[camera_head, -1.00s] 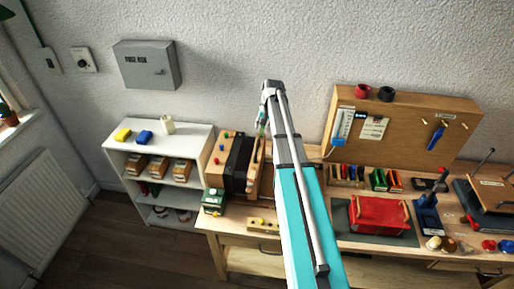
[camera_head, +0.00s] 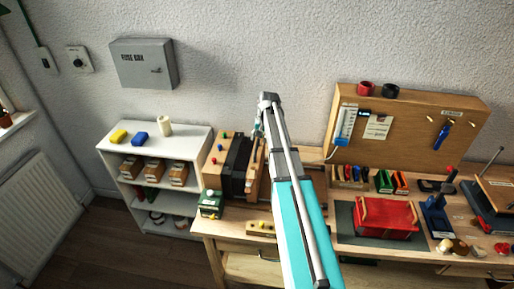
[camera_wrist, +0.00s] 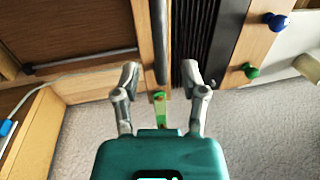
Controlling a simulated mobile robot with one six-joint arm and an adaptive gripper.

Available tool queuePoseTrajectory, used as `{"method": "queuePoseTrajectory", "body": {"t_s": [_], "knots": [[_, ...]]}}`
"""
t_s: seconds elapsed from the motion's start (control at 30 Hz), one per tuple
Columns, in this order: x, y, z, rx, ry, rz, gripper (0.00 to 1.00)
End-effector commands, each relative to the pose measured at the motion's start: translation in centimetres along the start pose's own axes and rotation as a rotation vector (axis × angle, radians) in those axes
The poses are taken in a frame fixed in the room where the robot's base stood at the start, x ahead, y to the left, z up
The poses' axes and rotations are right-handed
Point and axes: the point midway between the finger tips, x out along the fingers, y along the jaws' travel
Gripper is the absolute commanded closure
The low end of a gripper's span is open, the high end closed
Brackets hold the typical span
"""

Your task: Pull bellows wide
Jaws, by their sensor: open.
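The bellows (camera_head: 236,165) is a black pleated block between two wooden end boards at the left of the bench. Its left board (camera_head: 213,172) carries small coloured knobs; its right board (camera_head: 252,188) has an upright bar. In the wrist view the black pleats (camera_wrist: 195,35) run beside a wooden board with a dark bar (camera_wrist: 161,45) along it. My gripper (camera_wrist: 160,76) is open, its two fingers apart on either side of the bar's line; I cannot tell whether they touch anything. In the head view my gripper (camera_head: 258,131) is small, above the right board's far end.
A white shelf (camera_head: 160,200) stands left of the bench. A small green box (camera_head: 210,204) and a wooden block with knobs (camera_head: 261,228) lie in front of the bellows. A wooden tool board (camera_head: 400,125) and red case (camera_head: 387,217) are to the right. The wall is close behind.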

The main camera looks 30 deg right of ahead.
Motion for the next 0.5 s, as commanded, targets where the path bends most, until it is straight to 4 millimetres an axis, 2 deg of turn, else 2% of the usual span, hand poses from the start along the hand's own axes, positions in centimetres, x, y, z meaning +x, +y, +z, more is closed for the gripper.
{"method": "queuePoseTrajectory", "body": {"t_s": [0.03, 0.2, 0.5], "knots": [[0.8, 0.1, 0.0, 0.0, 0.0, 0.0, 0.45], [1.9, 0.0, 0.0, 0.0, 0.0, 0.0, 0.45], [2.9, -0.1, 0.0, -0.001, 0.0, 0.0, 0.45]]}}
